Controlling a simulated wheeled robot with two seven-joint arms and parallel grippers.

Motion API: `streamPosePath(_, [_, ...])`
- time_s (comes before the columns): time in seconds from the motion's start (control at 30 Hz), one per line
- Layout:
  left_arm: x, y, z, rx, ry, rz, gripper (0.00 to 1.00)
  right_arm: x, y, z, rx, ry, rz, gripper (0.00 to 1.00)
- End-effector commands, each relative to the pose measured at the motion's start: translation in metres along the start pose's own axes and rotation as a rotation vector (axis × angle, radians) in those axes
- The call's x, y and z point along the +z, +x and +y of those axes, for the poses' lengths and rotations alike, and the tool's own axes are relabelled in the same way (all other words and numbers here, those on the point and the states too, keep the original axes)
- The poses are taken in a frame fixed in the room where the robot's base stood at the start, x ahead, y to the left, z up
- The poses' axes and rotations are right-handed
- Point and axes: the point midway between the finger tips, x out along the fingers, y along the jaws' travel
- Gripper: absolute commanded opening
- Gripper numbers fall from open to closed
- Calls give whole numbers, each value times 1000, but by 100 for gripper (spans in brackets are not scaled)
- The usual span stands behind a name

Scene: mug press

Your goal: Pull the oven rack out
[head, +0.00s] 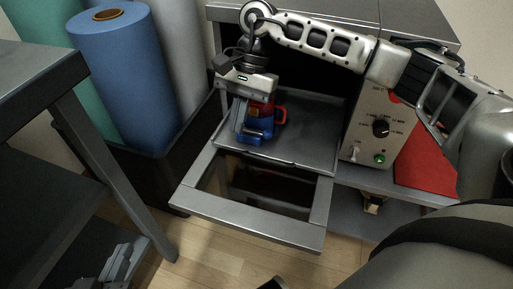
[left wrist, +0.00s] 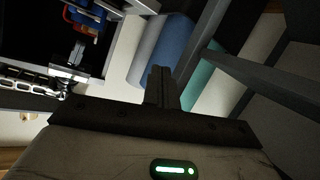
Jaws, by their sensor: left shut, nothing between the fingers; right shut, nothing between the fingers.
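The oven rack (head: 312,144) is a dark flat metal tray, standing partly out of the oven opening above the lowered door (head: 250,222). A red and blue mug (head: 266,134) stands on it, and also shows in the left wrist view (left wrist: 84,22). My right gripper (head: 240,132) is shut and points down just left of the mug, over the rack's left part. It hides part of the mug; I cannot tell whether they touch. My left gripper (head: 122,264) is shut and empty, low at the lower left, well away from the rack. Its closed fingers show in the left wrist view (left wrist: 163,88).
The control panel (head: 371,130) with a black knob and green button is right of the rack. A red sheet (head: 425,160) lies further right. Blue (head: 122,75) and other rolls stand in a dark bin at left. A grey table (head: 40,75) stands at far left.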

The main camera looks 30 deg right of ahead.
Motion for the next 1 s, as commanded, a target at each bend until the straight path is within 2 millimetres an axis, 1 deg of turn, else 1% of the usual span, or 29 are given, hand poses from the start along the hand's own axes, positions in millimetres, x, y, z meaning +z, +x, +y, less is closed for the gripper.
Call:
streamPosePath(0.03, [3,2,0,4,0,6,0,-19,-13,8,34,-14,72,0])
streamPosePath(0.1, [2,2,1,8,-1,10,0,-34,-27,18,77,-27,135,0])
streamPosePath(0.17, [2,2,1,10,-2,13,0,-41,-32,23,100,-33,164,0])
streamPosePath(0.23, [2,2,2,13,-6,18,0,-46,-31,26,111,-35,178,0])
streamPosePath(0.33, [2,3,2,19,-19,27,0,-48,-17,29,116,-36,177,0])
streamPosePath(0.6, [-2,6,6,48,-72,66,0,-56,32,33,113,-37,175,0])
streamPosePath(0.7, [-3,6,7,57,-87,76,0,-58,46,34,110,-37,174,0])
streamPosePath(0.83, [-4,7,8,65,-102,85,0,-60,57,35,109,-37,174,0])
streamPosePath(1.0, [-5,6,9,68,-109,87,0,-60,61,35,109,-37,174,0])
